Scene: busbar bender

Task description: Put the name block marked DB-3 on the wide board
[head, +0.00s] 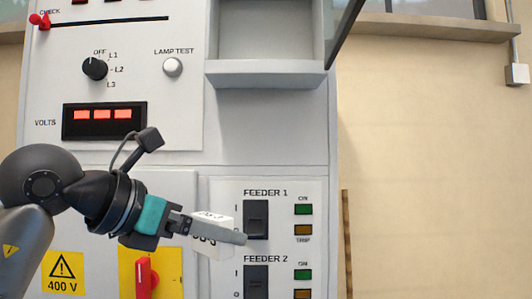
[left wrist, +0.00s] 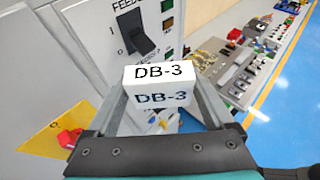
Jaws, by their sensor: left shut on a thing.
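The name block marked DB-3 (head: 213,238) is a white block held by my left gripper (head: 220,234) in front of the grey panel. In the left wrist view the block (left wrist: 158,86) sits between the two fingers (left wrist: 160,105), with DB-3 readable on its top and on the side facing the camera. My left gripper is shut on it. In the head view a finger hides part of its marking. The block is beside the FEEDER 1 switch, and a finger reaches across just below that switch. I cannot make out the wide board. My right gripper is not in view.
The panel carries the FEEDER 1 switch (head: 256,219), the FEEDER 2 switch (head: 256,281), a red handle (head: 147,277) on yellow and a voltmeter (head: 104,121). An open recess (head: 267,73) is above.

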